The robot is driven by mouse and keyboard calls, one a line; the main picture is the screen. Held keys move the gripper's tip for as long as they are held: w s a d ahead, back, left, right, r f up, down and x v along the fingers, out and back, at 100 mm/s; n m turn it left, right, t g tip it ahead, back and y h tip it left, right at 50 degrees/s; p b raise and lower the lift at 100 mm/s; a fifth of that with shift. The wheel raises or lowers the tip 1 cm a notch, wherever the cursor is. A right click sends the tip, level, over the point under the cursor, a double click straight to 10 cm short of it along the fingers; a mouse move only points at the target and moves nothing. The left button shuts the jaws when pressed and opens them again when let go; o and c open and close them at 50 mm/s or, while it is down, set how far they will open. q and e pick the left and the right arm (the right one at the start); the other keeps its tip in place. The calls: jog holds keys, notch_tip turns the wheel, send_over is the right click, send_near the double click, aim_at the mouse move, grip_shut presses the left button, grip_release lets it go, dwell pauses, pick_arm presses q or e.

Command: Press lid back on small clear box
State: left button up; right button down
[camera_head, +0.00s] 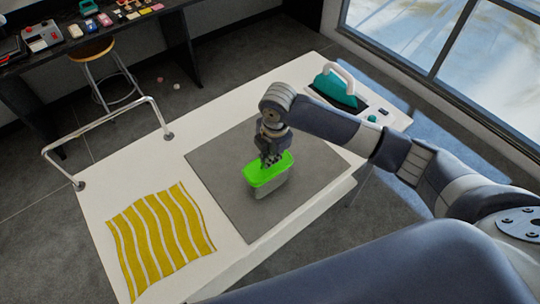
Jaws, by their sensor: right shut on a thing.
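A small clear box (268,187) stands upright on the grey mat (222,160) on the white table. A bright green lid (259,177) lies over its top. My right gripper (270,161) points down at the lid from above and is shut on it near its far side. The fingertips partly cover the lid there. I cannot tell whether the lid's rim sits fully down on the box. My left gripper is not in view.
A yellow and white striped cloth (160,238) lies on the table's near left. A teal iron (338,90) stands at the far right. A metal rail (104,118) rises from the left edge. The mat around the box is clear.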

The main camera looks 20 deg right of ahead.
jog(key=shift+f+b, duration=0.3)
jog(key=shift+f, duration=0.45)
dwell(0.9)
jog(key=c, duration=1.7)
grip_release()
